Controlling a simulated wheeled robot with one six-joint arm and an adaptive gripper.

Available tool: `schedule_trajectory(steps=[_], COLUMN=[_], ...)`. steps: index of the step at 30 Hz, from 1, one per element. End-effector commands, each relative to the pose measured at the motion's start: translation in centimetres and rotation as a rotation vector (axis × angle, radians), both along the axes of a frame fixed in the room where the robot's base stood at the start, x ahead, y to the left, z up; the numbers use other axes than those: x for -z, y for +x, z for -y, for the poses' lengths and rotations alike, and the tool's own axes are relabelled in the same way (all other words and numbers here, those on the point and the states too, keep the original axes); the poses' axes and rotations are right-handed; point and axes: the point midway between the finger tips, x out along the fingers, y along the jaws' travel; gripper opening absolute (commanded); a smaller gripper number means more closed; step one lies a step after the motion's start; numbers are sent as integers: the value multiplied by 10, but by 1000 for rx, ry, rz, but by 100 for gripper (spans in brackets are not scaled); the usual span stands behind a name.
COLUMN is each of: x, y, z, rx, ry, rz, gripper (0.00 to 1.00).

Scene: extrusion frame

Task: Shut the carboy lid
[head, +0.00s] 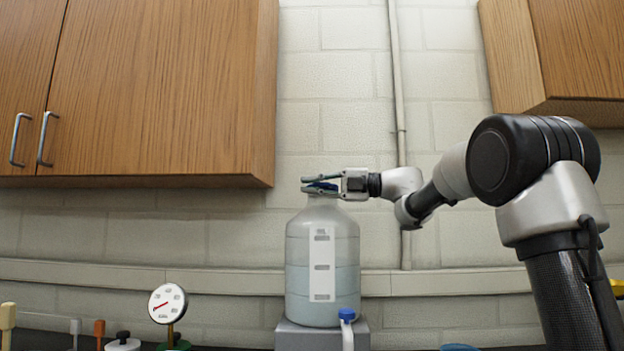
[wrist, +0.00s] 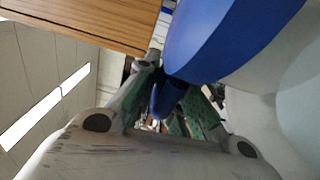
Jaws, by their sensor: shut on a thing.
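The carboy (head: 298,250) is a translucent bottle with liquid in it and a white label strip, standing upright on a grey block. Its blue lid (head: 325,186) sits at the top of the neck, partly hidden by my fingers. My gripper (head: 308,185) reaches in from the right, level with the neck, and is shut on the lid. In the wrist view the blue lid (wrist: 225,45) fills the upper middle, and a narrower blue part of it lies between the fingers. The translucent carboy shoulder (wrist: 255,105) shows to the right. I cannot tell how far the lid is open.
A wooden wall cabinet (head: 150,90) hangs left of the carboy, with another (head: 560,50) at upper right. A pipe (head: 398,120) runs down the wall behind my wrist. A round dial gauge (head: 167,304) stands at lower left. A blue-capped spout (head: 347,315) is at the carboy's foot.

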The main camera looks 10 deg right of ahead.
Motion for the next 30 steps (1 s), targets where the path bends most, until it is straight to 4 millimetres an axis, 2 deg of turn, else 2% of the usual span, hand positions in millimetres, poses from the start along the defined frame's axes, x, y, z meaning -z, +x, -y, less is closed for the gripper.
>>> schedule_trajectory(steps=[21,22,25,30], x=[9,9,9,9], y=[-1,0,-1,-1], z=[0,0,0,0], rx=[1,1,0,0], ry=[0,0,0,0], rz=[-1,-1,-2,-2], gripper=[0,12,31,31])
